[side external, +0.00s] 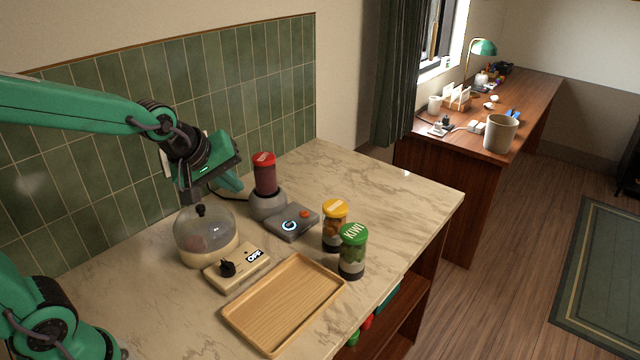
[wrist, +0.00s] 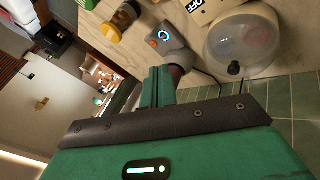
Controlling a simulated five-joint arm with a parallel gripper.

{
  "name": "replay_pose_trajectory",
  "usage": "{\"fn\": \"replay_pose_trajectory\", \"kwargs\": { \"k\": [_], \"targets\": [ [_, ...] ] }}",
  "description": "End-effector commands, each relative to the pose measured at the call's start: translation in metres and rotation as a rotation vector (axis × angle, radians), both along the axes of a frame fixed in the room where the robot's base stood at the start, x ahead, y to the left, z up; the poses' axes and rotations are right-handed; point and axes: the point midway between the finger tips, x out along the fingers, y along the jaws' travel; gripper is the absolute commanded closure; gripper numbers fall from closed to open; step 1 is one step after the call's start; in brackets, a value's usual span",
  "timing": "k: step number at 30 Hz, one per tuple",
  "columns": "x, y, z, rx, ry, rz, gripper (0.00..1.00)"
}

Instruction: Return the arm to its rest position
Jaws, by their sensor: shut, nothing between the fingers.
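My green arm reaches in from the left in the side external view, raised over the counter. My gripper (side external: 200,172) hangs in the air above the clear-domed cooker (side external: 205,232), near the tiled wall. In the wrist view my gripper (wrist: 157,86) shows its green fingers together, with nothing held. Behind them is the blender (wrist: 176,52), with its jar partly hidden by the fingers. In the side external view the blender (side external: 267,190) stands upright with a red lid and dark red contents, right of my gripper.
A yellow-lidded jar (side external: 334,228) and a green-lidded kiwi jar (side external: 352,252) stand near the counter's front edge. A wooden tray (side external: 284,303) lies left of them. The cooker's control box (side external: 237,268) reads OFF. The tiled wall (side external: 200,100) runs behind. The counter's far right is clear.

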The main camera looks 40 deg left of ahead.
Motion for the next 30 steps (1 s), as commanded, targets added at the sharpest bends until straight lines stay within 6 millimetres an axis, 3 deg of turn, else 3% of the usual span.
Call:
{"fn": "replay_pose_trajectory", "kwargs": {
  "k": [9, 18, 24, 30],
  "targets": [
    [-0.065, -0.006, 0.021, 0.256, 0.058, -0.397, 1.0],
    [-0.119, -0.01, 0.026, 0.452, 0.107, -0.742, 1.0],
    [-0.135, -0.011, 0.026, 0.508, 0.122, -0.849, 1.0],
    [-0.136, -0.011, 0.025, 0.515, 0.125, -0.863, 1.0]
  ]
}}
